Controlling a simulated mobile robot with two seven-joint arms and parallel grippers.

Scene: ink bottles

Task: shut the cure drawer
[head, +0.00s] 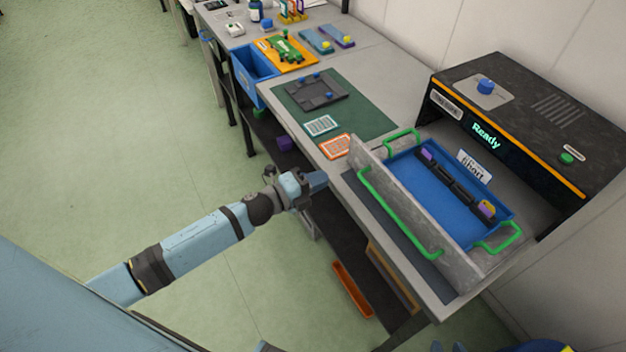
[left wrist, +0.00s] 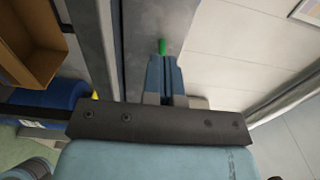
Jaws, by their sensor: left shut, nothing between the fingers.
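The cure drawer (head: 395,196) is pulled out of the black curing unit (head: 540,105), which shows "Ready" on its front. The drawer has a grey front panel with a long green handle (head: 400,215). In it sits a blue tray (head: 440,205) with green side handles, holding a dark bar with purple and yellow ends. My left gripper (head: 322,180) is shut and empty, to the left of the front panel near the handle's far end. In the left wrist view its closed fingers (left wrist: 165,72) point toward a small green piece (left wrist: 162,46). My right gripper is not seen.
A green mat (head: 370,122) with a dark grey plate and two cards lies left of the unit. A blue bin (head: 250,78) hangs at the table's left edge. An orange tray (head: 352,290) lies low beneath the table. The floor at left is clear.

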